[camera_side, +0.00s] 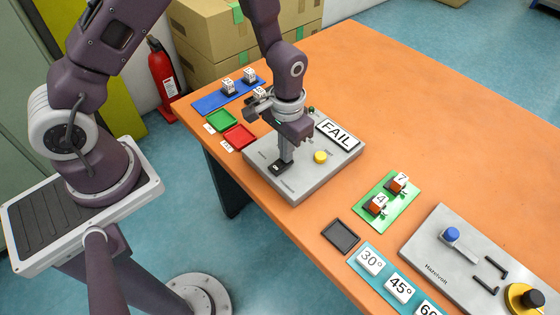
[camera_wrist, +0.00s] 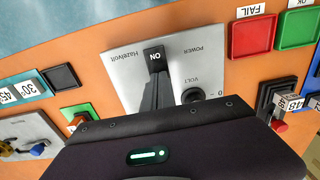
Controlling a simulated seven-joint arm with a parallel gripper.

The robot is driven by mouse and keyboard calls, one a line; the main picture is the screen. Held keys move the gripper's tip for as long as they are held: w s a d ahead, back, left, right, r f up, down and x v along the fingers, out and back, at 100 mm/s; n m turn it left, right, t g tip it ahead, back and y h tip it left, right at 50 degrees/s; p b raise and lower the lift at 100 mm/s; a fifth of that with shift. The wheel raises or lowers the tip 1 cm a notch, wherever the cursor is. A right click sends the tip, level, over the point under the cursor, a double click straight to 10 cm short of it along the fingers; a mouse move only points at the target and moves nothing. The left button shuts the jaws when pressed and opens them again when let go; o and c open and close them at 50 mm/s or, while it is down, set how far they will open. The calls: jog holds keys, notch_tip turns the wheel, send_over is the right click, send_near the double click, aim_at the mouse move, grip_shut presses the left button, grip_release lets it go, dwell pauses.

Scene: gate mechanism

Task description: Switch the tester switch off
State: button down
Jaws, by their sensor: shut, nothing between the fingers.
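The grey tester box (camera_side: 310,180) stands on the orange table with a FAIL display (camera_side: 337,134) and a yellow button (camera_side: 320,157). Its black tester switch (camera_side: 277,168) is near the box's front left. In the wrist view the switch (camera_wrist: 154,52) shows the word ON, and the panel beside it reads POWER. My gripper (camera_side: 286,160) points down at the switch with its fingers shut and empty. In the wrist view my gripper (camera_wrist: 155,78) is right at the switch and covers part of it. I cannot tell whether the fingertips touch it.
A red tray (camera_side: 240,137) and a green tray (camera_side: 222,119) lie left of the box, with a blue mat (camera_side: 210,103) behind. A green mat (camera_side: 399,215) with orange blocks, a dark tray (camera_side: 341,235) and a grey Hazelvolt panel (camera_side: 425,250) lie to the right.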

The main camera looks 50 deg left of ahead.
jog(key=shift+f, duration=0.2)
jog(key=shift+r, duration=3.5)
jog(key=s+a+r+t, duration=0.1)
jog(key=s+r, duration=0.2)
jog(key=r, duration=0.5)
jog(key=s+a+r+t, duration=0.2)
jog(key=s+r, duration=0.1)
jog(key=r, duration=0.5)
jog(key=s+a+r+t, duration=0.1)
jog(key=s+r, duration=0.2)
jog(key=s, duration=0.3)
jog(key=s+a+r+t, duration=0.1)
jog(key=s+r, duration=0.2)
jog(key=s, duration=0.4)
jog(key=shift+s+r+t, duration=0.25)
jog(key=shift+r+t, duration=0.05)
jog(key=shift+r, duration=0.05)
